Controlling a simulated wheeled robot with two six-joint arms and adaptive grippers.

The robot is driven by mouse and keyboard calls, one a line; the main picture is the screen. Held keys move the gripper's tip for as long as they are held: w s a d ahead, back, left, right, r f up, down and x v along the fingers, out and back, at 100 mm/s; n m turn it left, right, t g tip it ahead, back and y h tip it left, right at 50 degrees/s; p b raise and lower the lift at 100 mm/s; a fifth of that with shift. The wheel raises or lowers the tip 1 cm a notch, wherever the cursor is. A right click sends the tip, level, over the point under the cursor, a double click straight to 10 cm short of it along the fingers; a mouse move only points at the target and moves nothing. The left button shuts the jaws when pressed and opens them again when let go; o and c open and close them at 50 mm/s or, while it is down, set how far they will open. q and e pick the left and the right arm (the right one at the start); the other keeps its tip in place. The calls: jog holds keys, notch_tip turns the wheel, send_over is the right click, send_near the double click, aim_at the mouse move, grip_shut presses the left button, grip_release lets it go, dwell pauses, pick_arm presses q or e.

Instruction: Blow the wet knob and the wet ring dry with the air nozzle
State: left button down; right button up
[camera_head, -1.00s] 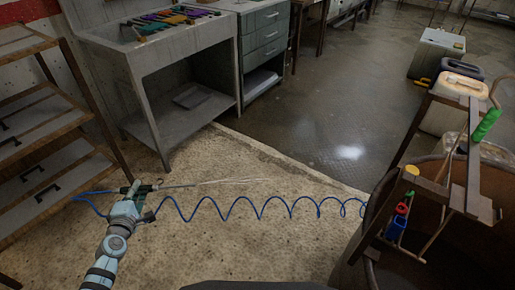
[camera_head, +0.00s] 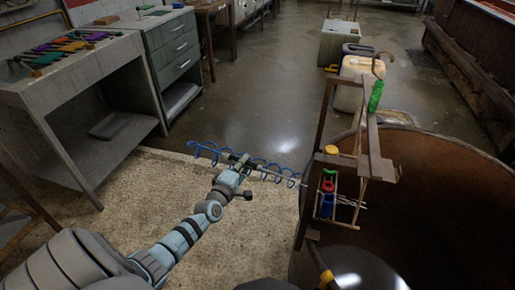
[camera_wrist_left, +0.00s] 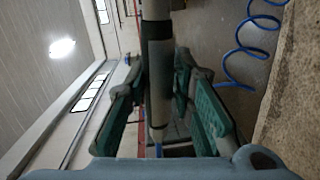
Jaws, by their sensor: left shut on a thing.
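My left gripper (camera_head: 238,170) is shut on the air nozzle (camera_head: 262,175), whose thin tube points right toward the rack. In the left wrist view the teal fingers (camera_wrist_left: 165,110) stand on either side of the nozzle's grey body (camera_wrist_left: 159,70). The blue coiled hose (camera_head: 205,150) trails behind it. On the brown rack (camera_head: 318,125) are a yellow piece (camera_head: 331,150), a red piece (camera_head: 327,186), a blue piece (camera_head: 326,207) and a green piece (camera_head: 376,96). Pale streaks (camera_head: 350,202) show just right of the blue piece. I cannot tell which pieces are knob and ring, or wet. My right gripper is out of view.
A large brown round tub (camera_head: 425,140) stands behind and right of the rack. Pale containers (camera_head: 356,80) stand beyond. A grey bench (camera_head: 110,80) with coloured tools and a drawer cabinet (camera_head: 172,50) are at left. The floor between is clear.

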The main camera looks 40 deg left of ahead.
aim_at(249, 167)
pick_arm(q)
jog(key=shift+t+y, duration=0.6)
jog(key=shift+y, duration=0.3)
jog(key=a+r, duration=0.1)
jog(key=s+r, duration=0.1)
jog(key=s+a+r, duration=0.1)
jog(key=r, duration=0.1)
jog(key=shift+a, duration=0.35)
jog(key=shift+d+y, duration=0.25)
jog(key=shift+y, duration=0.05)
jog(key=d, duration=0.1)
jog(key=w+d, duration=0.1)
jog(key=d, duration=0.1)
jog(key=w+d+f, duration=0.1)
jog(key=shift+d, duration=0.4)
jog(key=shift+s, duration=0.1)
jog(key=s+a+r+p, duration=0.2)
jog(key=a+r+p, duration=0.2)
jog(key=a+r, duration=0.1)
jog(key=shift+a, duration=0.3)
